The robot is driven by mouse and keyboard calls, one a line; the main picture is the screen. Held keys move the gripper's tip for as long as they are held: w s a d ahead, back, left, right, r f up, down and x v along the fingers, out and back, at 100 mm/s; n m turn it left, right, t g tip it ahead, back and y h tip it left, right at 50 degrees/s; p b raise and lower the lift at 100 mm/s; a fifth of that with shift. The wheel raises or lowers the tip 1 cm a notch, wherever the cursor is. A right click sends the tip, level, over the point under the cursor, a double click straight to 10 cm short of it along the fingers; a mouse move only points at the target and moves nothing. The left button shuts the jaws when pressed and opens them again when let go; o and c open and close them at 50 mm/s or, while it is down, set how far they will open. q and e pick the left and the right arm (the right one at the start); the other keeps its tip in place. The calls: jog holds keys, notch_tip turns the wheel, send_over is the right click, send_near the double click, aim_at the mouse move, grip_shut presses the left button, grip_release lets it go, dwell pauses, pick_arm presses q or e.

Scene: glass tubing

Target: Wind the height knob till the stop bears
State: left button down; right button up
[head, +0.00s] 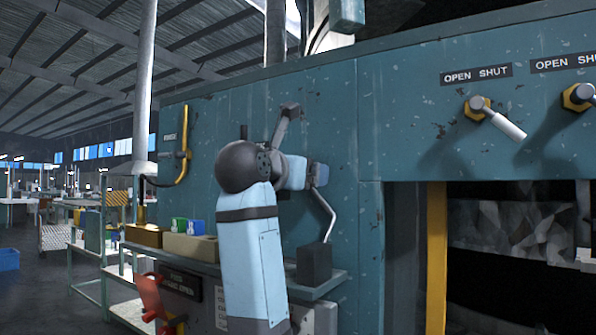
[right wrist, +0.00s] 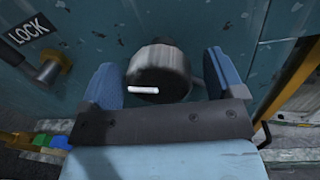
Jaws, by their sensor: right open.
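A dark round knob (right wrist: 158,74) with a white index line on its face shows in the right wrist view, against the teal panel. I take it as the height knob; no label on it shows. My right gripper (right wrist: 160,60) is open, with one blue finger on each side of the knob. A small gap shows at the right finger; whether the left finger touches I cannot tell. In the head view, my arm reaches up to the teal housing, and the knob is not clear there. I cannot pick out the stop. My left gripper is not in view.
A LOCK label (right wrist: 27,30) and a brass fitting (right wrist: 49,69) sit left of the knob. In the head view, OPEN SHUT valve handles (head: 497,118) stick out at right, above a dark opening. A shelf with bins (head: 189,247) lies left of my arm.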

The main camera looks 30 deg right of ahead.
jog(key=c, duration=0.9)
jog(key=shift+n, duration=0.7)
jog(key=o, duration=0.9)
jog(key=b+v, duration=0.3)
jog(key=v, duration=1.1)
jog(key=shift+w, duration=0.1)
